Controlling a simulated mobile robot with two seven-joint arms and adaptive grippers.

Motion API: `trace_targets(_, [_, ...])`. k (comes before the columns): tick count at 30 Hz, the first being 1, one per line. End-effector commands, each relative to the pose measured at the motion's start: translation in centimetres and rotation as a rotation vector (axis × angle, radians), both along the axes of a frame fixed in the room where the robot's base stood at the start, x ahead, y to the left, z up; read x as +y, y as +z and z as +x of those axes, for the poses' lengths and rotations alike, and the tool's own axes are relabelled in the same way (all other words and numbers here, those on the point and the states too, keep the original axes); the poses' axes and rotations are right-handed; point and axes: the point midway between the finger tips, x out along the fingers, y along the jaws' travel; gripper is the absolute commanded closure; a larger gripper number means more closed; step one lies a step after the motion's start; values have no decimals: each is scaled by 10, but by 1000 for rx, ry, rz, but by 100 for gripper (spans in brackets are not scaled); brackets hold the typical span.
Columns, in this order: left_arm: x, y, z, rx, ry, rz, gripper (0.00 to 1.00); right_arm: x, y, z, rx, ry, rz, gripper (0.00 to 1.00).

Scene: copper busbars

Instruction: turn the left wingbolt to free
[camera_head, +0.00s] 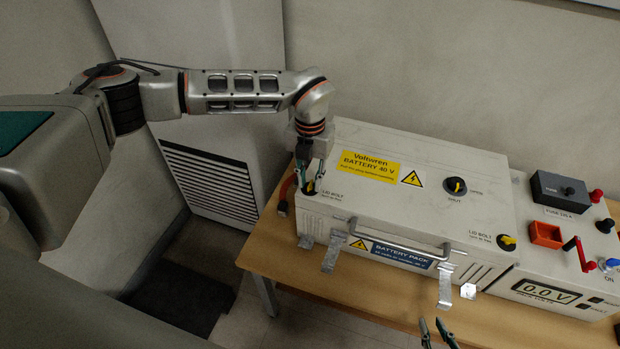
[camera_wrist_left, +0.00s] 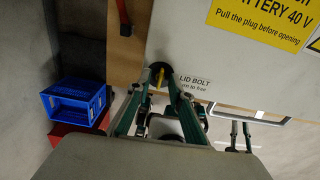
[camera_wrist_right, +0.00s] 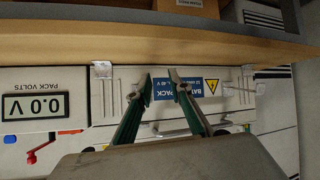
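The left wingbolt, a black round knob with a yellow wing, sits at the front left corner of the battery box lid in the head view (camera_head: 309,187) and in the left wrist view (camera_wrist_left: 159,75). My left gripper (camera_head: 312,176) points down at it. In the left wrist view its fingertips (camera_wrist_left: 154,88) are apart, one on each side of the yellow wing, with gaps showing; contact is not clear. My right gripper (camera_head: 437,328) is open and empty in front of the box. In the right wrist view its fingertips (camera_wrist_right: 160,76) stand apart before the blue label.
The battery box (camera_head: 400,205) has a front handle (camera_head: 400,244) and hanging metal latches (camera_head: 332,252). A right lid bolt (camera_head: 506,242) and a shutter knob (camera_head: 455,186) are on its lid. A meter unit (camera_head: 545,291) stands at right. A blue crate (camera_wrist_left: 75,102) is on the floor.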

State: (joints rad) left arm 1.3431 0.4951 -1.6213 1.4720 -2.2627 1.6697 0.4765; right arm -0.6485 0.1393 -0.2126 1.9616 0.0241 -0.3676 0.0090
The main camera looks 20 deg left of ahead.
Motion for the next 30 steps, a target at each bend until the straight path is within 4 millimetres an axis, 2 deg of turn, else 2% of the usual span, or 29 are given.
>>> trace_targets(8, [0,7,1,-1,-1,0,79,-2,-1,0,1,1,-4,80])
trace_targets(11, [0,21,1,-3,-1,0,79,-1,0,0,1,1,-3,80])
trace_targets(21, [0,88,1,-3,0,0,79,0,0,0,0,1,-1,80])
trace_targets(27, [0,113,1,-2,-1,0,79,0,0,0,0,1,-1,80])
trace_targets(30, [0,118,0,0,-1,0,79,0,0,0,0,0,0,80])
